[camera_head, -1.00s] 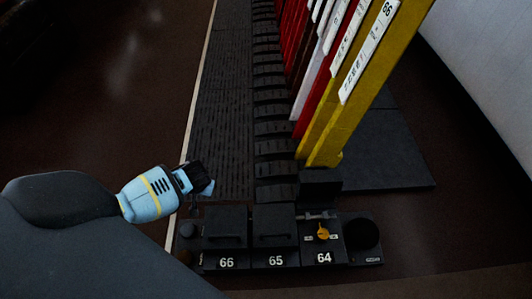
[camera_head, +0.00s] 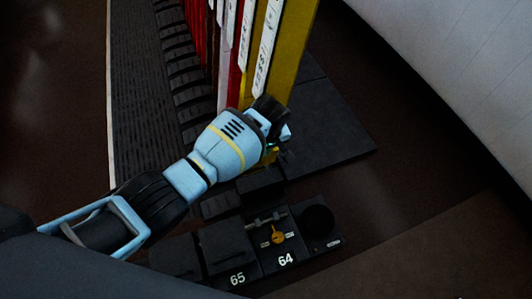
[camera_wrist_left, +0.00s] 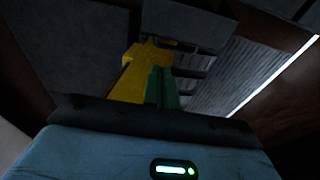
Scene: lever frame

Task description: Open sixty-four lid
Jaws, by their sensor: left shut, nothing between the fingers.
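The unit marked 64 (camera_head: 285,260) is near the lower middle of the head view. Its face is uncovered and shows an orange knob (camera_head: 278,234). A dark block (camera_head: 260,187) stands just behind it; I cannot tell whether this is its raised lid. My left gripper (camera_head: 283,135) is shut and empty, beyond the 64 unit and at the foot of the yellow lever (camera_head: 292,50). I cannot tell whether it touches the lever. In the left wrist view, yellow (camera_wrist_left: 125,80) and green parts show past the gripper body. My right gripper is not in view.
The unit marked 65 (camera_head: 230,250) has its dark lid down, left of 64. A round black knob (camera_head: 317,220) is on the right end. Red and white levers stand left of the yellow one. A dark flat plate (camera_head: 330,130) and bare floor lie right.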

